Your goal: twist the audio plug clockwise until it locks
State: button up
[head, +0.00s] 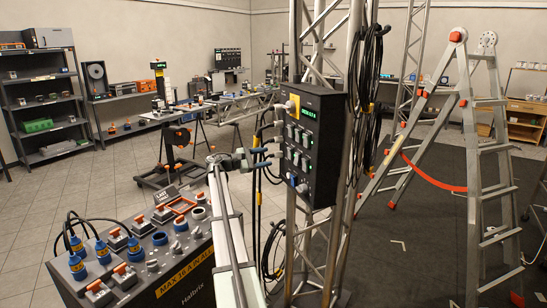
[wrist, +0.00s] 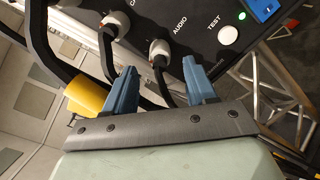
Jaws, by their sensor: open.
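The audio plug (wrist: 161,50) shows in the wrist view, a pale round collar seated in the black panel (wrist: 200,50) beside the "AUDIO" label. Its black cable (wrist: 168,88) bends down between the fingers. My gripper (wrist: 159,67) is open, with one blue finger on each side of the plug and cable. I see no clear contact; the exact gap in depth cannot be told. In the head view my gripper (head: 268,157) is at the left face of the panel (head: 318,130) on the truss. The audio plug cannot be singled out there.
A second plug (wrist: 117,24) with a thick black cable sits left of the audio plug. The white TEST button (wrist: 228,35) and a lit green lamp are to its right. A yellow part (wrist: 84,96) is beside the left finger. Black cables (head: 366,90) hang on the truss.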

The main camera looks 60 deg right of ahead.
aim_at(274, 155)
jog(key=shift+x, duration=2.4)
grip_shut()
